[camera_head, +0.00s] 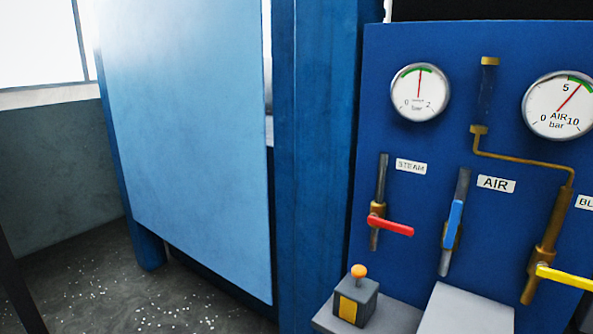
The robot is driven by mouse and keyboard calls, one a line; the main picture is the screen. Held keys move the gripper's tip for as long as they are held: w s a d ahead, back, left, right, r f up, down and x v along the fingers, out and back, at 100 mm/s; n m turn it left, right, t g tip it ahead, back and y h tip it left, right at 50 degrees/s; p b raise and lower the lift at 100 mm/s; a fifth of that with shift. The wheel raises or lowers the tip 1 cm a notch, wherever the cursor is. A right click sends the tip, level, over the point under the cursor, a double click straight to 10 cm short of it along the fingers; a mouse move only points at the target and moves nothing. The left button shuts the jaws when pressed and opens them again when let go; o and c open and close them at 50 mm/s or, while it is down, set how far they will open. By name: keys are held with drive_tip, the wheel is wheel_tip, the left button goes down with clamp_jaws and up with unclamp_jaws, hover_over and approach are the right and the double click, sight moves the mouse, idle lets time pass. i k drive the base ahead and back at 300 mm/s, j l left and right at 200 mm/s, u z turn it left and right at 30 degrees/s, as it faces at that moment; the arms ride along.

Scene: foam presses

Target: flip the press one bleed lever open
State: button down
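The bleed lever is most likely the yellow lever (565,277) at the lower right of the blue panel, on a brass valve and vertical pipe (545,250). Beside it is a label (586,202) cut off by the frame edge, showing only "BL". The yellow lever points right and slightly down, across its pipe, and its far end is near or past the frame edge. My gripper is not in view.
The blue panel (415,170) also bears a red lever (392,226) by the STEAM label, a blue AIR lever (453,224) along its pipe, and two gauges (420,92) (558,106). A grey box with an orange button (358,272) and grey block (468,312) stand below. Speckled floor lies left.

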sight(542, 269)
drive_tip(key=z, duration=1.4)
drive_tip(key=i+j+u, duration=0.15)
drive_tip(key=i+j, duration=0.15)
